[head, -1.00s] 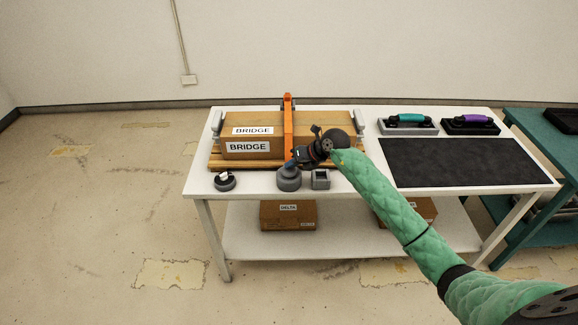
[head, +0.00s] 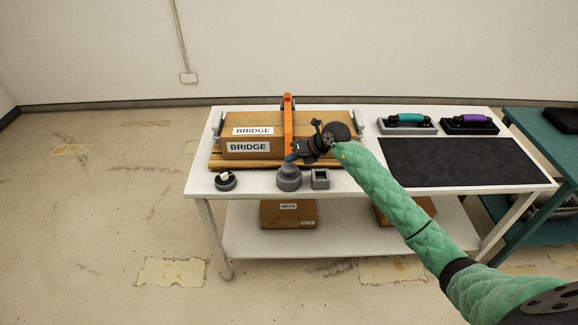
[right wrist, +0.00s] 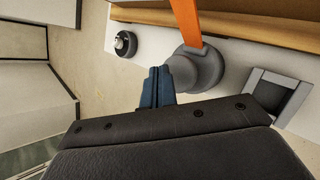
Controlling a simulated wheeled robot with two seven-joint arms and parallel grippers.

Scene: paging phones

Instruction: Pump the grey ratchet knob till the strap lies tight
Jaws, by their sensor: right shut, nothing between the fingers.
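The grey ratchet knob (head: 289,180) stands at the table's front, below the orange strap (head: 288,128). The strap runs over the cardboard box marked BRIDGE (head: 325,148), and its far end rises above the box; I cannot tell how tight it is. My right gripper (head: 290,158) is shut and empty, its blue fingertips just above and behind the knob in the head view. In the right wrist view the shut fingers (right wrist: 158,72) show beside the left edge of the knob (right wrist: 208,68), near the strap (right wrist: 186,20). Contact is unclear. My left gripper is out of view.
A small round dark-grey piece (head: 225,181) and a square grey holder (head: 320,179) flank the knob. A dark mat (head: 460,162) and two handled blocks, teal (head: 407,124) and purple (head: 470,124), occupy the right of the white table (head: 370,189).

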